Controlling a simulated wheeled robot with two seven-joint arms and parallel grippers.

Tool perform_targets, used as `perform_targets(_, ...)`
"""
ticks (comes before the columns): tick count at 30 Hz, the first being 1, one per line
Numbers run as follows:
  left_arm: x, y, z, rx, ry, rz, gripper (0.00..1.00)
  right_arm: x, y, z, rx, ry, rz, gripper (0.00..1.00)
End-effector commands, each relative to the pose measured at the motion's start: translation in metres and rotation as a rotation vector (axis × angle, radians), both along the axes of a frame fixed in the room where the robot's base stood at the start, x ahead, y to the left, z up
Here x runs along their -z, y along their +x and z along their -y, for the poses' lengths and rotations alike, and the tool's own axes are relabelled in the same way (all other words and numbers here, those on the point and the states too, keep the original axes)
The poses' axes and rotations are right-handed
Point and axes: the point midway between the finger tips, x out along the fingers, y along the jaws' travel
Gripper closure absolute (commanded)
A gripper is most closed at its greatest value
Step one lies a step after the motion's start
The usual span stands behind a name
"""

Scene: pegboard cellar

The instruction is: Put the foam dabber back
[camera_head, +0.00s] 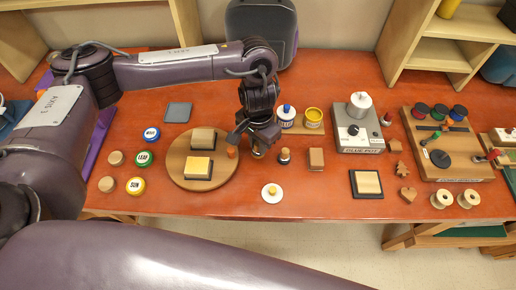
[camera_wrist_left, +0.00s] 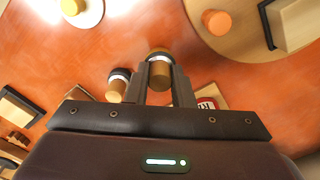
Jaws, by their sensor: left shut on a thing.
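My left gripper (camera_head: 258,145) is shut on a small dabber (camera_wrist_left: 160,73), which has a wooden body, a pale band and a dark end. In the head view the gripper hides most of it; only its lower end (camera_head: 258,154) shows, just right of the round wooden board. I cannot tell whether it touches the table. A similar dabber (camera_head: 284,156) stands to its right and also shows beside the fingers in the left wrist view (camera_wrist_left: 117,85). My right gripper is out of view.
The round board (camera_head: 213,178) carries two blocks and an orange piece (camera_head: 232,152). A white disc (camera_head: 264,194) with a wooden knob lies in front. Red table is clear around the disc.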

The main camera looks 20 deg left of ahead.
Motion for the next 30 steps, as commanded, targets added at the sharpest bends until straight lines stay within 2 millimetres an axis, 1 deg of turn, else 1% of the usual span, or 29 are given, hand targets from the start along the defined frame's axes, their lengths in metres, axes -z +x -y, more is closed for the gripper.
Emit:
perform_targets(1, 0.012, -0.001, 0.000, -0.002, -0.001, -0.005, 0.97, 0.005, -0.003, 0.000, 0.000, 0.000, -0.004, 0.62)
perform_targets(3, 0.022, -0.001, 0.001, -0.001, -0.001, -0.005, 0.97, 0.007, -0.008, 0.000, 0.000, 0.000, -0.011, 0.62)
perform_targets(5, 0.027, -0.001, 0.001, -0.001, -0.002, -0.004, 0.97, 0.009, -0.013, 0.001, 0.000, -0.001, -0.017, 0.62)
perform_targets(9, 0.029, 0.000, 0.000, 0.001, 0.000, -0.001, 0.97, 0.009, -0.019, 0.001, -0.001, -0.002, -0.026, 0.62)
perform_targets(14, 0.028, 0.000, 0.000, 0.001, 0.000, -0.001, 0.97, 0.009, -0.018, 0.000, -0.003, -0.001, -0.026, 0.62)
perform_targets(18, 0.032, -0.001, 0.000, 0.000, 0.000, -0.002, 0.97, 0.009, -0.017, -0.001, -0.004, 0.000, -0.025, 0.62)
perform_targets(19, 0.032, 0.000, 0.000, 0.000, 0.000, -0.001, 0.75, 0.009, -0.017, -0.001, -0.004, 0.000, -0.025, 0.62)
perform_targets(23, 0.032, 0.000, 0.000, 0.001, 0.001, -0.002, 0.58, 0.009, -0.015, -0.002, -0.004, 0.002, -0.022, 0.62)
perform_targets(30, 0.031, 0.000, 0.000, 0.001, 0.000, -0.001, 0.57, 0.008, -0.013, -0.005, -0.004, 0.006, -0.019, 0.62)
